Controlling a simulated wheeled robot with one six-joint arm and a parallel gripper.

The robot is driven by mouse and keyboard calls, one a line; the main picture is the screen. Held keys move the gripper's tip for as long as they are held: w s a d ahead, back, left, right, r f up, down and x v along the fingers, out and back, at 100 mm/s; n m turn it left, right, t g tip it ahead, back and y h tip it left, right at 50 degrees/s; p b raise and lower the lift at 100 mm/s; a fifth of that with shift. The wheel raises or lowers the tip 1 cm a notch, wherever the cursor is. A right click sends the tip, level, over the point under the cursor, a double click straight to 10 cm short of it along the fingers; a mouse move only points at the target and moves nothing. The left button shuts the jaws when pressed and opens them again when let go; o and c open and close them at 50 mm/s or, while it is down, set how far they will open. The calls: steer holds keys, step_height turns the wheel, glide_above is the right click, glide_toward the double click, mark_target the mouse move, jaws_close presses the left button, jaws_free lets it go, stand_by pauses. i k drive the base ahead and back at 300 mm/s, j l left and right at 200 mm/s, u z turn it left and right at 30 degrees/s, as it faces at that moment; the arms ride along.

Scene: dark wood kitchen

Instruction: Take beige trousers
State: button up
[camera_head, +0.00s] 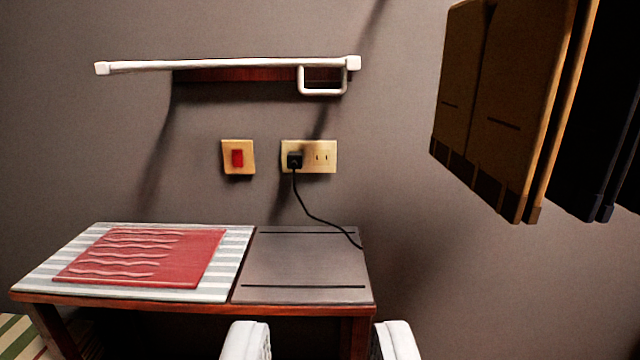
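Flat brown-tan hanging pieces (505,85), perhaps folded trousers, show at the upper right with dark bands at their lower ends. Their tops are cut off by the frame, and I cannot tell for sure that they are the beige trousers. Black pieces (598,120) of similar shape hang just right of them. My gripper (321,340) shows as two white fingertips at the bottom edge. It is open, with a wide empty gap, below and left of the hanging pieces and apart from them.
A wooden table (190,303) stands ahead, with a striped cloth (32,278), a red wavy-patterned piece (195,265) and a grey-brown flat panel (300,265). A white wall rail (225,65), a red switch (238,158) and an outlet (325,157) with a plugged black cord (310,212) are behind.

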mark_target(511, 71)
steer(key=i+j, duration=0.15)
steer(key=i, duration=0.35)
steer(key=i+j, duration=0.2)
steer(key=i, duration=0.3)
